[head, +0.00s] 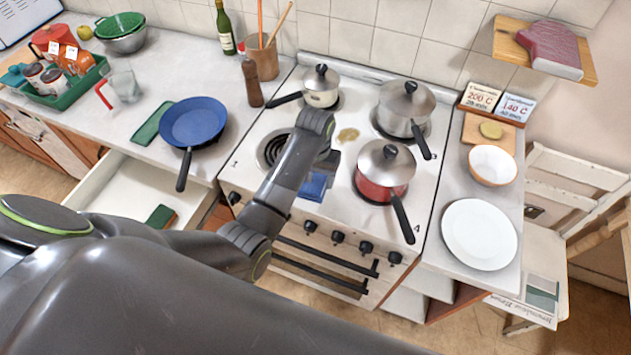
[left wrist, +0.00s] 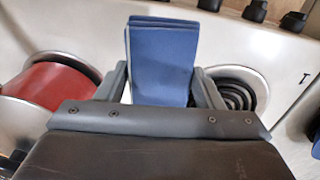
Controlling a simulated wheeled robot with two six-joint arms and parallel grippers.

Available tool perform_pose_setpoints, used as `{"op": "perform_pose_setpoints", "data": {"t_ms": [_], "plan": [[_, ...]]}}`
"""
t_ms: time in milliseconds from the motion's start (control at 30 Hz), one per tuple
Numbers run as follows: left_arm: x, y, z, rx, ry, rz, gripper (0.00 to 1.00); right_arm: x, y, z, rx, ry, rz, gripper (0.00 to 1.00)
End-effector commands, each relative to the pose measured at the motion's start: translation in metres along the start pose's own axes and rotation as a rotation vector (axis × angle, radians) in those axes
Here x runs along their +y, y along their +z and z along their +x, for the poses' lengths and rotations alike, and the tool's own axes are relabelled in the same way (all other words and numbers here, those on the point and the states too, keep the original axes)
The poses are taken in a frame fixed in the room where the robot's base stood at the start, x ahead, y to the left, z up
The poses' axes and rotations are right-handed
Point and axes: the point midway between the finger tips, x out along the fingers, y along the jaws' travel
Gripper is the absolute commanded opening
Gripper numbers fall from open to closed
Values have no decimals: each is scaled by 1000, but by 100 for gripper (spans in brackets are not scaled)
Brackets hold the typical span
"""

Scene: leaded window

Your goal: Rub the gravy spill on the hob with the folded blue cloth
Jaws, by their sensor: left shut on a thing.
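The folded blue cloth (head: 314,186) is over the front part of the white hob (head: 250,185), beside the bare coil burner. My left gripper (head: 325,165) is shut on the cloth, which also shows between its fingers in the left wrist view (left wrist: 160,65). The brown gravy spill (head: 348,135) lies on the hob behind and to the right of the gripper, between the pans. The cloth is apart from the spill. I cannot tell whether the cloth touches the hob. My right gripper is not in view.
A red lidded pan (head: 382,178) stands close right of the gripper, its handle pointing forward. A steel pot (head: 405,105) and a small cream pan (head: 321,88) stand at the back burners. The coil burner (head: 271,150) is bare. An open drawer (head: 125,188) is at left.

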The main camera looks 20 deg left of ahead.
Motion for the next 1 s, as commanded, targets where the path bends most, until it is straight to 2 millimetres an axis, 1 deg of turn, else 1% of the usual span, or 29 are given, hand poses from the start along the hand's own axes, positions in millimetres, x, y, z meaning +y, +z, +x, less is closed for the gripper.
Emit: {"op": "perform_pose_setpoints", "data": {"t_ms": [133,533,833,1000], "plan": [[0,0,-10,1,0,0,43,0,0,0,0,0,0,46],[0,0,-13,2,0,0,43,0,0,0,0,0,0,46],[0,-1,-37,4,0,0,43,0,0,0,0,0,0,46],[0,0,-41,1,0,0,43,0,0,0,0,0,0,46]]}}
